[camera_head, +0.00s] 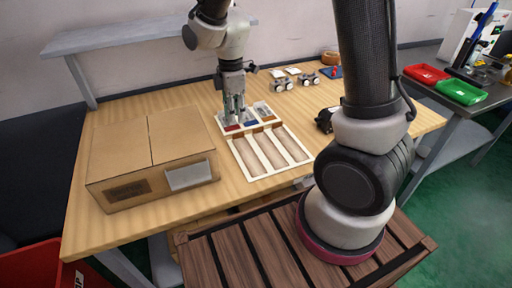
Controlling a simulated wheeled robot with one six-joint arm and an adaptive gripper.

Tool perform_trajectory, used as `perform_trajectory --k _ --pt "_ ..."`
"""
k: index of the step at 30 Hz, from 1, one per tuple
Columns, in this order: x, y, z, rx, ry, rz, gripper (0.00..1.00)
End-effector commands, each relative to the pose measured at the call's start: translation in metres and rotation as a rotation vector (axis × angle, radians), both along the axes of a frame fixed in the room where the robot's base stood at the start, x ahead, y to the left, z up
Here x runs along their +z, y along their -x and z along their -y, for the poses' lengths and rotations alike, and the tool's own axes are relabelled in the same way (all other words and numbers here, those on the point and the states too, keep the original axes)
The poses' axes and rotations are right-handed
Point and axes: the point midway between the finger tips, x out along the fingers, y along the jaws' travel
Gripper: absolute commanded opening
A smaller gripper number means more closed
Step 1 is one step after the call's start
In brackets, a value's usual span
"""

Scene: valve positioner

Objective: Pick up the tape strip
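My gripper (235,112) points down over the back of a cream tray (246,168) on the wooden table. Its fingers are above or in the small back compartments; I cannot tell whether they touch anything there, or whether they are open or shut. A red patch (232,128) and a blue patch (250,123) show in those compartments beside the fingers. The front of the tray has three long compartments with brown floors. No tape strip can be made out for certain; the fingers partly hide the compartments, and details there are too small.
A closed cardboard box (150,155) with a light grey panel (191,176) stands left of the tray. Small wheeled items (283,84) and a brown ring (330,58) sit at the back. A black object (324,120) is to the right. Red (426,73) and green (459,91) trays occupy a side table.

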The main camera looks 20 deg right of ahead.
Motion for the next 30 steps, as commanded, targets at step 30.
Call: perform_trajectory --k 30 --pt "-0.078 -0.002 0.003 0.073 -0.003 0.006 0.16"
